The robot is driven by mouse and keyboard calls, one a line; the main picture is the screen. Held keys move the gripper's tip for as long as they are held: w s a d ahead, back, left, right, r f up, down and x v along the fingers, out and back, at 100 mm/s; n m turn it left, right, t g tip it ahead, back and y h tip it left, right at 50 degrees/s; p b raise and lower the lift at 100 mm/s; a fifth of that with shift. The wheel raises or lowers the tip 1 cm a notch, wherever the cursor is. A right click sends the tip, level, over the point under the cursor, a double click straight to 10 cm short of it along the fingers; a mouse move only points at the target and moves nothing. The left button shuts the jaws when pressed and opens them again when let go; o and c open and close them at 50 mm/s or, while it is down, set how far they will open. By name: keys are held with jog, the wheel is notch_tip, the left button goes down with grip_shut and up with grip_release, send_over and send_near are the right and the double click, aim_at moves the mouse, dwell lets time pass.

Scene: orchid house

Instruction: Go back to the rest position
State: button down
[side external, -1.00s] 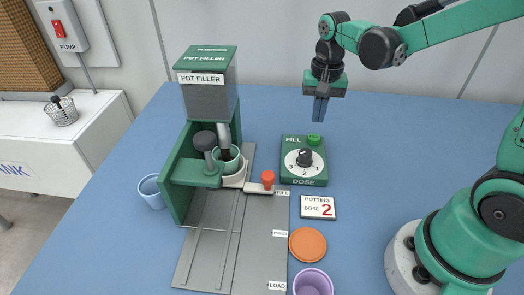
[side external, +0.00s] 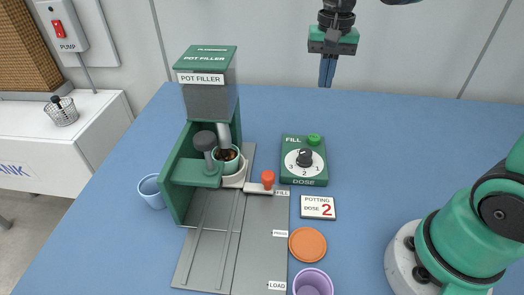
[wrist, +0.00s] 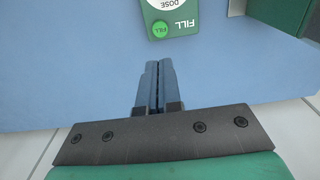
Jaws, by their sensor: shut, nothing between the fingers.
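My gripper (side external: 327,73) is shut and empty, high above the back edge of the blue table, with its fingers pointing down. In the wrist view its two blue fingers (wrist: 155,85) lie together. Below and in front of it is the green dose box (side external: 304,161) with a dial and a green fill button (side external: 314,140); part of the box also shows in the wrist view (wrist: 183,28). The pot filler (side external: 208,85) stands left of the box. A pale green pot (side external: 230,165) with brown material in it sits under the filler's spout.
A grey slide plate (side external: 262,240) with a red knob (side external: 268,178) runs forward from the filler. A dose card (side external: 318,208), an orange disc (side external: 307,245), a purple pot (side external: 312,282) and a blue-grey cup (side external: 151,191) stand around it. The table's back right (side external: 420,130) is clear.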

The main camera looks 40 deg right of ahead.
jog(key=s+a+f+n+t, duration=0.2)
jog(key=s+a+n+t, duration=0.3)
jog(key=n, duration=0.4)
jog(key=shift+a+f+t, duration=0.35)
jog(key=shift+a+t, duration=0.15)
jog(key=shift+t, duration=0.4)
